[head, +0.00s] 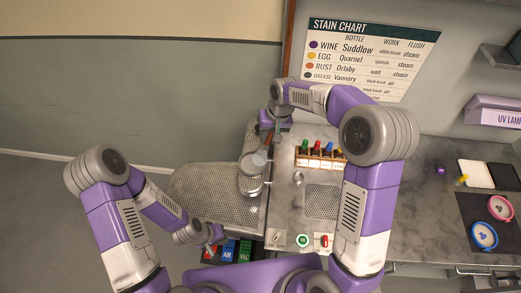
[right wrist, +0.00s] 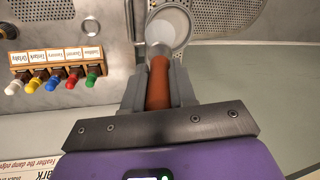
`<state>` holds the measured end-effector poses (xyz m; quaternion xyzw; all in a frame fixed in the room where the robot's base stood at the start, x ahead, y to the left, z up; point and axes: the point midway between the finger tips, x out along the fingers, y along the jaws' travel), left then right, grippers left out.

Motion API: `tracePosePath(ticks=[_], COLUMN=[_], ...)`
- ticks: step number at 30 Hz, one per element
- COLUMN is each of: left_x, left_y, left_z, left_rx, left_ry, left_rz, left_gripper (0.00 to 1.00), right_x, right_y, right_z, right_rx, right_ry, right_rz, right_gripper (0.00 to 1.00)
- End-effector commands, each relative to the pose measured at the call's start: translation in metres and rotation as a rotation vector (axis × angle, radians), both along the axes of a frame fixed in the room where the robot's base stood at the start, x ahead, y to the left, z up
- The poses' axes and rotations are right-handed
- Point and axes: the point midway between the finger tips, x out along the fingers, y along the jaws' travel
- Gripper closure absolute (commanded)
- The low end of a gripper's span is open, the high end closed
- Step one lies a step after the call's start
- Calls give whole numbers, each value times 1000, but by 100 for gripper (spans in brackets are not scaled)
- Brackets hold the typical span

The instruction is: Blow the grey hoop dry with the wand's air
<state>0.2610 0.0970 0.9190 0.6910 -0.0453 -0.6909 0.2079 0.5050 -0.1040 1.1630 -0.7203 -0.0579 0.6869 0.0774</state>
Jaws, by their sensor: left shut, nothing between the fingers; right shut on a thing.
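My right gripper (right wrist: 158,88) is shut on the wand (right wrist: 158,85), held by its brown-orange handle. The wand's grey metal end lies over the near part of the grey hoop (right wrist: 187,24), which frames a pale disc; whether they touch cannot be told. In the head view the hoop (head: 243,168) is at the centre, beside the perforated board, partly covered by the wand's round grey end (head: 260,158). My right gripper (head: 277,132) is just above it there. My left gripper (head: 208,240) is shut and empty, low over the coloured pedals (head: 228,252).
A rack (head: 318,161) of several coloured-cap bottles stands right of the hoop. The perforated board (head: 212,192) spreads to its left. The stain chart (head: 370,57) hangs on the wall. The counter's right middle is mostly clear.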

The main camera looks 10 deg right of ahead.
Motion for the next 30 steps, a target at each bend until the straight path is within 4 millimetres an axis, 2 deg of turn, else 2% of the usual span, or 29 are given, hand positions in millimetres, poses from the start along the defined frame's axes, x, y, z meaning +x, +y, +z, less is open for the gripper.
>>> tracePosePath(ticks=[3,7,14,24,30], left_x=[0,0,0,0,0], left_y=[0,0,0,0,0], left_z=[11,13,4,-20,-28], left_rx=[0,0,0,0,0], left_ry=[0,0,0,0,0], left_rz=[0,0,0,0,0], left_gripper=[100,100,100,100,100], right_x=[5,8,8,8,8], right_y=[21,32,33,33,33], right_z=[-2,-7,-20,-55,-67], right_rx=[2,3,3,4,4], right_ry=[1,0,-1,0,-1], right_rz=[3,0,-1,-2,-1], right_gripper=[100,100,100,100,100])
